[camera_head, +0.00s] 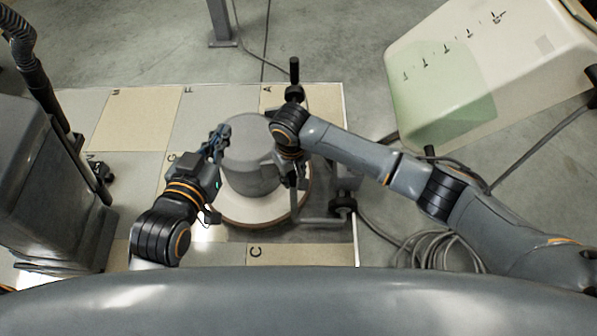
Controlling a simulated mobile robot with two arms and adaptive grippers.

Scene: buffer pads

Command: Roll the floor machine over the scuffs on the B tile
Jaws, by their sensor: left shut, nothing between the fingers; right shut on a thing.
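The floor machine (248,150) has a grey cylindrical motor housing on a round base with a pale brown rim, and it stands on the tiled floor patch in the middle. My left gripper (219,142) is shut and empty, at the upper left side of the housing; I cannot tell whether it touches. My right gripper (292,178) is at the housing's right side, shut on part of the floor machine; its fingers and the held part are largely hidden by my wrist. No tile marked B is readable, and no scuffs can be made out.
Tiles lettered A (320,98), F (215,105) and C (300,255) surround the machine. A white tank with green liquid (440,95) stands upper right. Coiled hose (445,248) lies lower right. A grey wheeled unit (45,185) stands left. A post (220,20) stands behind.

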